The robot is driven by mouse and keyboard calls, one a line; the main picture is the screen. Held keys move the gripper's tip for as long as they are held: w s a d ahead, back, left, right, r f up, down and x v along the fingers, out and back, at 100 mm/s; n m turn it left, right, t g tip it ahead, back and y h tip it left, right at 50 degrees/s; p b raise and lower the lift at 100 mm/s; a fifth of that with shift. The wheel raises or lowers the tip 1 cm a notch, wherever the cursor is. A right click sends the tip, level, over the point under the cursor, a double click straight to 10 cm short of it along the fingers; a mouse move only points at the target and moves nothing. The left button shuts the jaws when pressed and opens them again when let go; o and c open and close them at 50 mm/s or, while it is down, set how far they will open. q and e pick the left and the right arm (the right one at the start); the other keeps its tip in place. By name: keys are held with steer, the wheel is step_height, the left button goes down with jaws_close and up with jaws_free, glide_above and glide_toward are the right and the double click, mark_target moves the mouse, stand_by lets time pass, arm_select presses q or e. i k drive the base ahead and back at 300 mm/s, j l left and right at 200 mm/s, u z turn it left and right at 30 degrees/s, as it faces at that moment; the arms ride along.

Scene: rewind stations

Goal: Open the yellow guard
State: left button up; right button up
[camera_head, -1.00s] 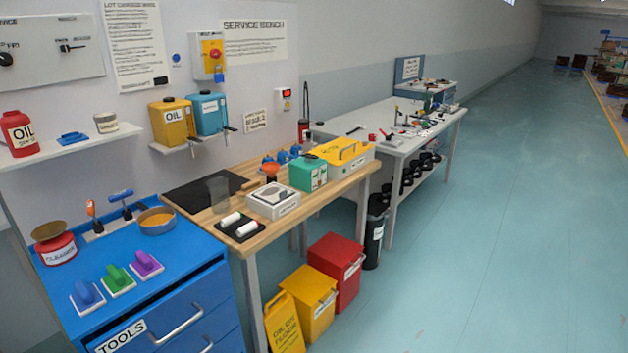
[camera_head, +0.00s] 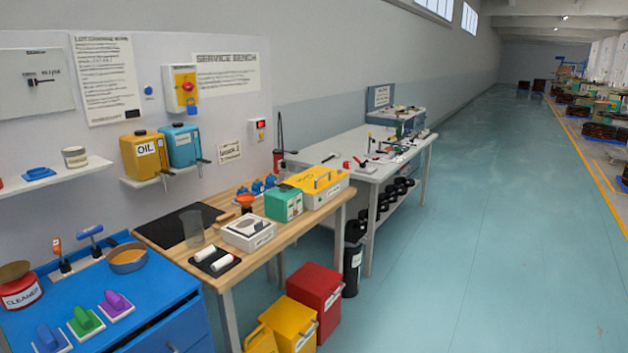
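I cannot make out a yellow guard for certain in this view. A yellow plate with a red knob (camera_head: 186,88) is on a switch box on the wall. Neither of my grippers shows.
The wooden bench (camera_head: 190,266) stands between a blue tool cabinet (camera_head: 165,305) and a white table (camera_head: 345,150). A red bin (camera_head: 315,290) and a yellow bin (camera_head: 287,322) are on the floor under its front edge. The blue-green floor (camera_head: 480,240) to the right is clear.

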mark_target(315, 174)
steer(key=i+u, duration=0.15)
steer(key=u, duration=0.5)
steer(key=i+l+u, duration=0.6)
steer(key=l, duration=0.2)
steer(key=i+l, duration=0.15)
steer(key=l, duration=0.2)
steer(key=i+l+u, duration=0.1)
steer(key=l, duration=0.25)
steer(key=i+l+u, duration=0.1)
steer(key=l, duration=0.25)
steer(key=i+l, duration=0.25)
steer(key=i+l+u, duration=0.1)
steer(key=l, duration=0.35)
